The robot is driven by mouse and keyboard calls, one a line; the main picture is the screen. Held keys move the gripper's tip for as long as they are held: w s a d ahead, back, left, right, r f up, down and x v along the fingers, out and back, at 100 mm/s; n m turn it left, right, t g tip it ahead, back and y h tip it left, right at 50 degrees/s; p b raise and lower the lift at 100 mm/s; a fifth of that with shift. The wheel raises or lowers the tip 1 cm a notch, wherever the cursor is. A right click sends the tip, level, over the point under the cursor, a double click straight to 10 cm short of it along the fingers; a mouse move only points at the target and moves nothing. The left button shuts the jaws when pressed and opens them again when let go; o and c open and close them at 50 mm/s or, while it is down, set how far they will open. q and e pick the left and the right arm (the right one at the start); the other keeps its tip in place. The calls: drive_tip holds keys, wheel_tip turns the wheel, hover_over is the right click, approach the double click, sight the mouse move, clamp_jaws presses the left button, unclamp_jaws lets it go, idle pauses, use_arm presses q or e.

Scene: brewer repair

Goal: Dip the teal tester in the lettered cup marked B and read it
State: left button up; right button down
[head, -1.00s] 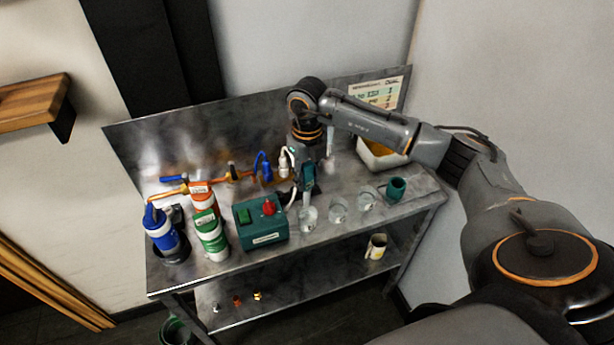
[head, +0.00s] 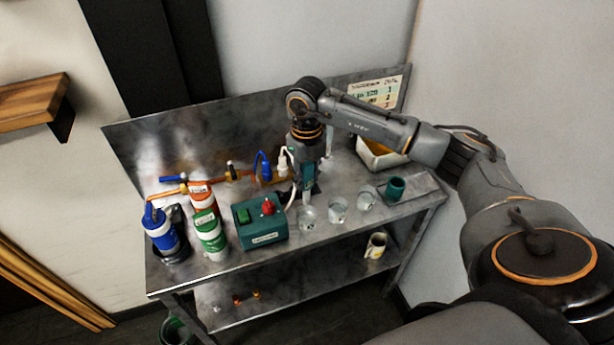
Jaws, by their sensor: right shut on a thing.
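My right gripper (head: 306,160) points down over the table and is shut on the teal tester (head: 308,174). The tester hangs roughly upright, its lower end over the leftmost of three clear cups (head: 308,217). I cannot tell whether its tip is inside that cup or just above it. The middle cup (head: 338,210) and the right cup (head: 367,198) stand to the right in a row. No letters on the cups are readable, so I cannot tell which is B. The tester's display is not readable. My left gripper is not in view.
A teal box (head: 262,236) with a red knob stands left of the cups. Green-white (head: 211,240) and blue (head: 160,234) canisters stand further left. A teal holder (head: 396,189) is right of the cups, with a pale bin (head: 378,160) behind. A mug (head: 376,246) sits on the lower shelf.

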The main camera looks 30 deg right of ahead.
drive_tip(key=shift+r+g+p, duration=0.25)
drive_tip(key=shift+g+p, duration=0.2)
drive_tip(key=shift+g, duration=0.05)
drive_tip(key=shift+w+f+g, duration=0.1)
drive_tip(key=shift+f+g, duration=0.05)
drive_tip(key=shift+g, duration=0.35)
drive_tip(key=shift+f+g, duration=0.1)
drive_tip(key=shift+g, duration=0.7)
drive_tip(key=shift+f+g+b, duration=0.15)
drive_tip(key=shift+g+b, duration=0.35)
drive_tip(key=shift+b, duration=0.1)
drive_tip(key=shift+r+g, duration=0.2)
drive_tip(key=shift+g, duration=0.1)
drive_tip(key=shift+r+g+p, duration=0.15)
drive_tip(key=shift+g+p, duration=0.15)
drive_tip(key=shift+p, duration=0.3)
drive_tip(key=shift+g, duration=0.3)
